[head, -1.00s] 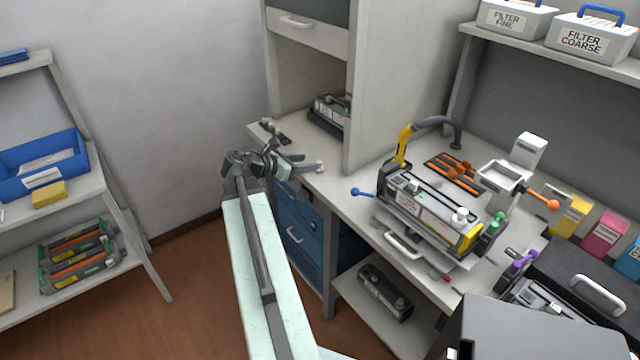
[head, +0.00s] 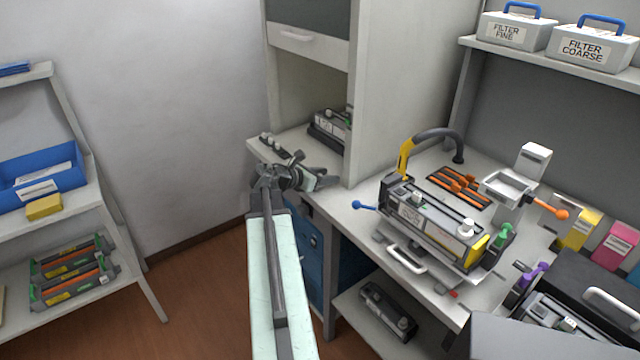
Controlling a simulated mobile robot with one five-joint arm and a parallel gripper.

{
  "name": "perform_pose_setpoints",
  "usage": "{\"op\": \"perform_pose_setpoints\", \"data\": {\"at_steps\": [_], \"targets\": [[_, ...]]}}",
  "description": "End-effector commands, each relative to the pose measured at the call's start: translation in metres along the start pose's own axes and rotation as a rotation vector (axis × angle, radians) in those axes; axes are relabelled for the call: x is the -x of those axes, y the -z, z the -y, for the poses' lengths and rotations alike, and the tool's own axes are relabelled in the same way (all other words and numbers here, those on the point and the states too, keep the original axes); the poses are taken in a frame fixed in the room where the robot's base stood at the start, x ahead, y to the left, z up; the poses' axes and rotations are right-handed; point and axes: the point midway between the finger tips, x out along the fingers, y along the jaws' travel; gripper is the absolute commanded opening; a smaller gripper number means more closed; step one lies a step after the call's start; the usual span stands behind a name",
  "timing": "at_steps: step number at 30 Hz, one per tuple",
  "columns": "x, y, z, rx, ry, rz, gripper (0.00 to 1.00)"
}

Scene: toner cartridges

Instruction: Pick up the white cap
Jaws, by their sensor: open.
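A white cap (head: 466,228) sits upright on top of the toner cartridge (head: 430,222), near its right end by the yellow end piece. The cartridge lies in a holder on the workbench. My gripper (head: 313,173) is open, over the left part of the counter in front of the cabinet opening. It is well to the left of the white cap and apart from it. I see nothing held between its fingers, though they are small and partly hidden by my wrist.
A yellow and grey hose (head: 432,139) arches behind the cartridge. A blue-knobbed lever (head: 363,205) sticks out at its left. Small grey parts (head: 272,145) lie on the counter.

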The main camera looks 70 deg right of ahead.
Motion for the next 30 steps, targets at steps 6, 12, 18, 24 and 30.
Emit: {"op": "perform_pose_setpoints", "data": {"at_steps": [6, 12, 18, 24, 30], "targets": [[0.001, -0.001, 0.000, 0.000, 0.000, 0.000, 0.05], [0.001, -0.001, 0.000, 0.000, 0.001, 0.000, 0.00], [0.002, -0.004, 0.001, -0.001, 0.001, 0.000, 0.00], [0.013, -0.031, 0.001, -0.001, 0.001, 0.000, 0.00], [0.030, -0.072, 0.001, -0.001, 0.001, 0.000, 0.00]]}}
